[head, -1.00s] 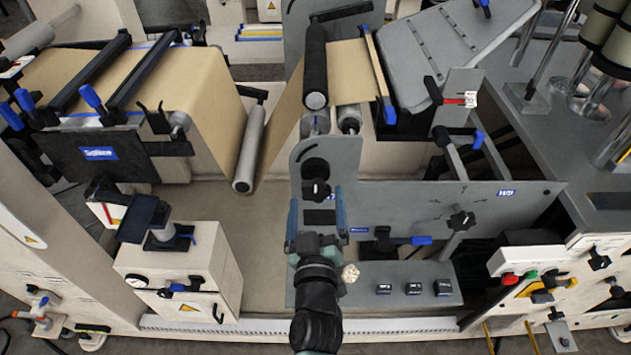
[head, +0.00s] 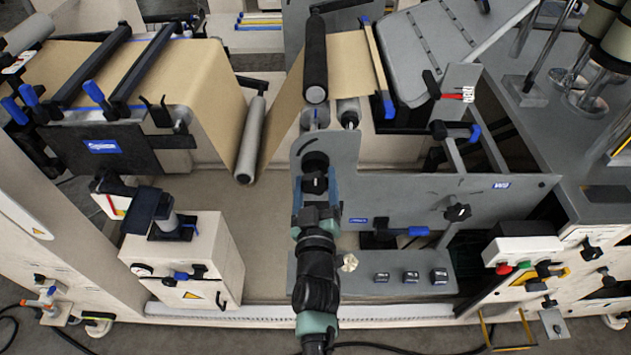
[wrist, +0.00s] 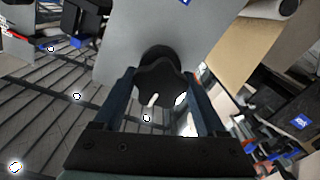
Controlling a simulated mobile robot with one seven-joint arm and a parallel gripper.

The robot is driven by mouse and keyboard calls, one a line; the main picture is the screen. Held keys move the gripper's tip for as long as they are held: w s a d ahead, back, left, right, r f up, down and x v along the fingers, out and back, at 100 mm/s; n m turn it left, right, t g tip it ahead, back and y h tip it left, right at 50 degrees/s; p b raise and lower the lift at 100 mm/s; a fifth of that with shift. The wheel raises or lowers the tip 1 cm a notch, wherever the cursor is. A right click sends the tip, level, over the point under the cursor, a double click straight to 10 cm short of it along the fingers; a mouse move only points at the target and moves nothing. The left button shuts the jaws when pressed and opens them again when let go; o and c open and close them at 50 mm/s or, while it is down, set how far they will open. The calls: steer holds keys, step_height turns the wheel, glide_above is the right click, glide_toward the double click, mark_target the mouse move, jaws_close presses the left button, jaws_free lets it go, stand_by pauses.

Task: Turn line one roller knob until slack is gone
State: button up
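A black lobed knob (head: 315,183) sits on the front of the upright grey plate (head: 342,158), below a dark round hub. In the wrist view the knob (wrist: 162,84) lies between the fingertips of my gripper (wrist: 161,74). In the head view my gripper (head: 316,178) has one blue finger on each side of the knob. The fingers are apart, and whether they touch the knob is unclear. Brown kraft web (head: 284,118) runs from the large roll (head: 205,95) past a grey roller (head: 250,140) and up toward the black roller (head: 315,60).
Another black knob (head: 457,212) is on the plate at the right. A blue-handled clamp (head: 405,232) and a ledge with several small black blocks (head: 411,277) lie right of my arm. A pale box (head: 185,265) stands at the left, with open floor between.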

steer(key=c, duration=0.5)
steer(key=m, duration=0.4)
steer(key=shift+m+b, duration=0.3)
steer(key=shift+b, duration=0.05)
steer(key=m, duration=0.5)
steer(key=o, duration=1.3)
steer(key=shift+o, duration=0.2)
steer(key=shift+s+f+b, duration=0.15)
steer(key=shift+s+b, duration=0.9)
steer(key=shift+s, duration=2.5)
